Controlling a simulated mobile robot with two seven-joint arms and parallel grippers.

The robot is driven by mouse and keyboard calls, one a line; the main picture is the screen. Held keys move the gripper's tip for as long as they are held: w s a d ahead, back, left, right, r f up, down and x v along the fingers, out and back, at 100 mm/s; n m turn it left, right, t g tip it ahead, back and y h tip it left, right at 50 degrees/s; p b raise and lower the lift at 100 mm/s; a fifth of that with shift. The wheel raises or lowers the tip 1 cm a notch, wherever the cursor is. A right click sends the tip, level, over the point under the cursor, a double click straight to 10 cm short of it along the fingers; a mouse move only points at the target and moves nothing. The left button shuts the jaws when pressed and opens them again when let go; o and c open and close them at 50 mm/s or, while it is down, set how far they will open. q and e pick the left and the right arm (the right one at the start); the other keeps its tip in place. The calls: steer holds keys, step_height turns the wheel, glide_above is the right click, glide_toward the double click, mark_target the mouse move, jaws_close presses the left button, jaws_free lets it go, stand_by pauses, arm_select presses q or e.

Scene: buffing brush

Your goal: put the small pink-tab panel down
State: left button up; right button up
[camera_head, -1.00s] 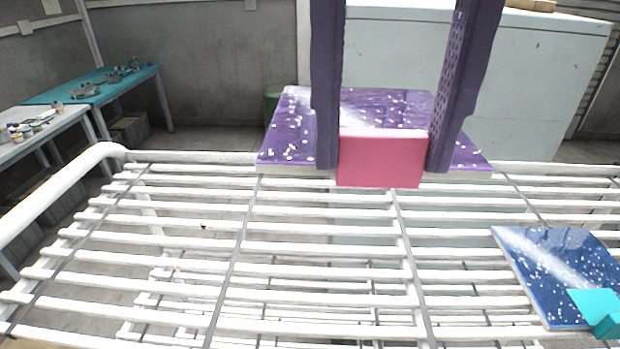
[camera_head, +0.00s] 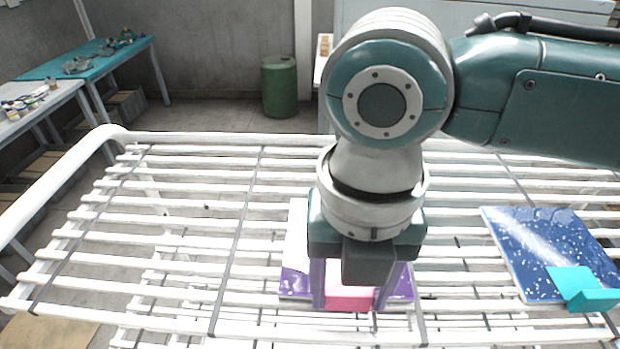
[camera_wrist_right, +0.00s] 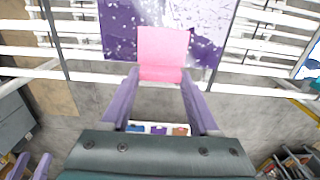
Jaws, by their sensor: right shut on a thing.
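The small panel (camera_head: 294,281) is purple with white specks and a pale streak. It lies level at the white rack's front middle, partly hidden under my right arm; I cannot tell whether its full weight rests on the bars. Its pink tab (camera_head: 350,298) faces me. My right gripper (camera_head: 350,296) points down, shut on the tab, with a purple finger at each side. In the right wrist view the tab (camera_wrist_right: 163,52) sits between the fingertips, with the panel (camera_wrist_right: 120,25) beyond. My left gripper (camera_wrist_right: 30,160) shows at that view's lower left corner, fingers apart.
The white barred rack (camera_head: 180,230) has free bars to the left. A blue speckled panel (camera_head: 540,250) with a teal tab (camera_head: 582,288) lies on the right. A green drum (camera_head: 280,87) and a teal-topped table (camera_head: 90,60) stand behind.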

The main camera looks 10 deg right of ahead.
steer(key=shift+f, duration=0.1)
steer(key=o, duration=1.4)
